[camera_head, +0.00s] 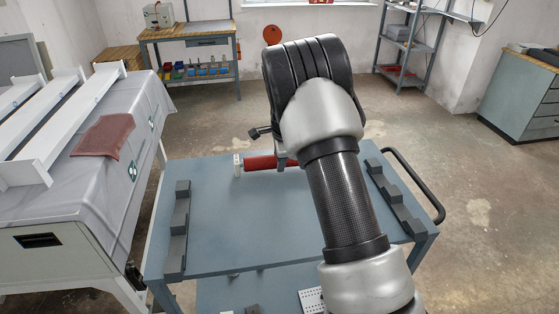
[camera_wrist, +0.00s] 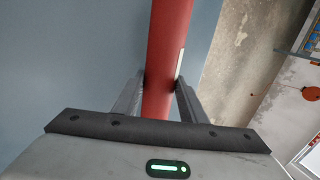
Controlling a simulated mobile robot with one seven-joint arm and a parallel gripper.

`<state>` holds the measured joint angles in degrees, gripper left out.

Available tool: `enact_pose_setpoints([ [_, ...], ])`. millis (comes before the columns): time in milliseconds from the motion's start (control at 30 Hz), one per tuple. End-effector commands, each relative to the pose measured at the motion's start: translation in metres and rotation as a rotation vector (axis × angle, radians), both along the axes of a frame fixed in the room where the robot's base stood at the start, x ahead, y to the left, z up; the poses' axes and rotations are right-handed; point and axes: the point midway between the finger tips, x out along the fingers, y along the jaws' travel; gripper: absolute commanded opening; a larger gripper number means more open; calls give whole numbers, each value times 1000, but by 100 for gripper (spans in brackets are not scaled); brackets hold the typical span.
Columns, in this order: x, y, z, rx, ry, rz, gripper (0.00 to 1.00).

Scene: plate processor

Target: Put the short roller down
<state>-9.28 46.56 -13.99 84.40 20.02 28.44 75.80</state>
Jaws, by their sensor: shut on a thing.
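The short roller (camera_head: 262,163) is a red cylinder with a pale end fitting, seen at the far edge of the blue-grey cart top (camera_head: 240,225). My arm hides its right part in the head view. In the wrist view the red roller (camera_wrist: 168,50) runs up between the two fingers of my gripper (camera_wrist: 160,92), which are shut on it. The cart top lies behind it on the left of that view. I cannot tell whether the roller touches the cart top.
Dark notched holders stand along the cart top's left (camera_head: 178,228) and right (camera_head: 395,200) sides. A black handle (camera_head: 415,185) is at the right. A grey-covered machine (camera_head: 115,150) with a red cloth (camera_head: 103,136) stands left. The middle of the cart top is clear.

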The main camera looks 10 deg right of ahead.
Motion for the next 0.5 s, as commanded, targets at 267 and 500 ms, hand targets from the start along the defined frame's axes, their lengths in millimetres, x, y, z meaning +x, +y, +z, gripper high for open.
enact_pose_setpoints([
  [267,1,0,-3,0,-5,0,0],
  [500,0,0,-7,0,0,0,46],
])
